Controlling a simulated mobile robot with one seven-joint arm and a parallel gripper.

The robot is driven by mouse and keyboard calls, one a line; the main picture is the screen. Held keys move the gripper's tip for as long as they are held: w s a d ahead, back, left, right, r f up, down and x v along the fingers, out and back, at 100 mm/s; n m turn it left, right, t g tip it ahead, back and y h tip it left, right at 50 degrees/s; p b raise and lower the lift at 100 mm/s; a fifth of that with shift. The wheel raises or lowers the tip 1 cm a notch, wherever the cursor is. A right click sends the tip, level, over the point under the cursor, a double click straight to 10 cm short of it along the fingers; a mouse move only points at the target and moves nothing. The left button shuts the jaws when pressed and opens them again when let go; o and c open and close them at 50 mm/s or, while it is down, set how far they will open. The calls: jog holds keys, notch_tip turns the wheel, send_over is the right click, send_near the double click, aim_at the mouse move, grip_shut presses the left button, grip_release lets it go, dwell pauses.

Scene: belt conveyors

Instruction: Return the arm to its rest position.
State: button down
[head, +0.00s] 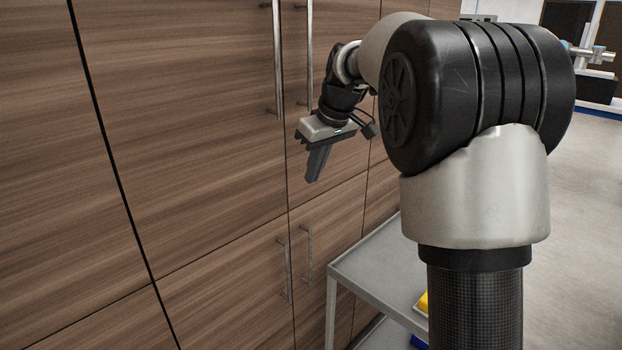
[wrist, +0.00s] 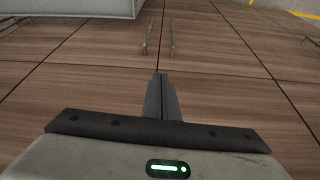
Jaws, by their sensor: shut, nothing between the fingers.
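My gripper (head: 315,172) hangs in the air in front of the wooden cabinet doors (head: 190,120) in the head view, its fingers pointing down. The arm reaches out from my column at the right and bends down at the wrist. In the wrist view my gripper (wrist: 160,80) shows its two fingers pressed together with nothing between them. The cabinet face (wrist: 90,85) fills most of the wrist view beyond the fingers.
Metal door handles (head: 277,60) stick out from the cabinet, with a lower pair (head: 307,255) beneath my gripper. A grey metal table (head: 375,265) stands low, right of the gripper, with a yellow item (head: 422,303) near it. Open floor (head: 590,200) lies at the right.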

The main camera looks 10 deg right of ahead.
jog(key=v, duration=0.7)
jog(key=s+m, duration=0.3)
jog(key=s, duration=1.1)
jog(key=s+f+m+t+h, duration=0.1)
jog(key=s+f, duration=0.3)
jog(key=s, duration=0.4)
jog(key=s+f+m+h, duration=0.1)
jog(key=s+f+m, duration=0.1)
jog(key=s+f, duration=0.3)
jog(key=s, duration=0.4)
jog(key=shift+d+t, duration=0.25)
jog(key=shift+t, duration=0.15)
